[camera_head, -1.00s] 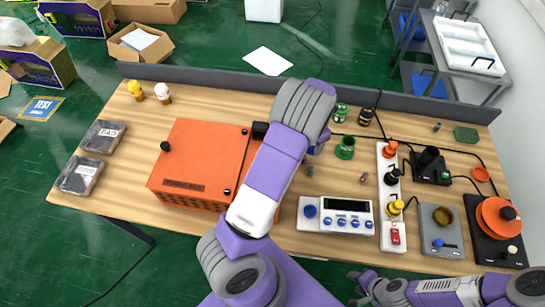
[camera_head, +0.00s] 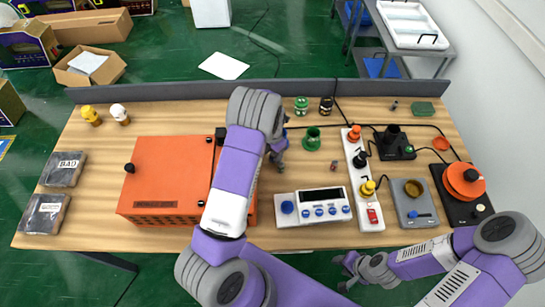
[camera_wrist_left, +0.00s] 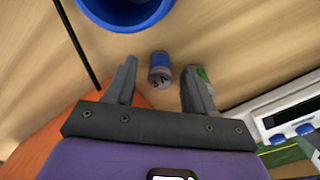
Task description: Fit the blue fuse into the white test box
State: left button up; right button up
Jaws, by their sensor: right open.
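The white test box (camera_head: 312,208), with a display and blue knobs, sits near the table's front edge; part of it shows at the right of the left wrist view (camera_wrist_left: 290,115). The blue fuse (camera_wrist_left: 160,68) stands on the wood between my left gripper's fingertips, with gaps on both sides. My left gripper (camera_wrist_left: 160,78) is open, pointing down at the table. In the head view, my left gripper (camera_head: 278,163) is left of and behind the box, and the fuse is hidden there. My right gripper (camera_head: 350,272) is open and empty in front of the table.
A blue cup (camera_wrist_left: 125,8) is close to the left gripper. An orange box (camera_head: 165,175) stands left of it. A green cup (camera_head: 312,138), a small fuse (camera_head: 334,166) and a white power strip (camera_head: 362,190) are to the right.

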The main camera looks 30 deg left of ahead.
pick_arm(q)
grip_shut()
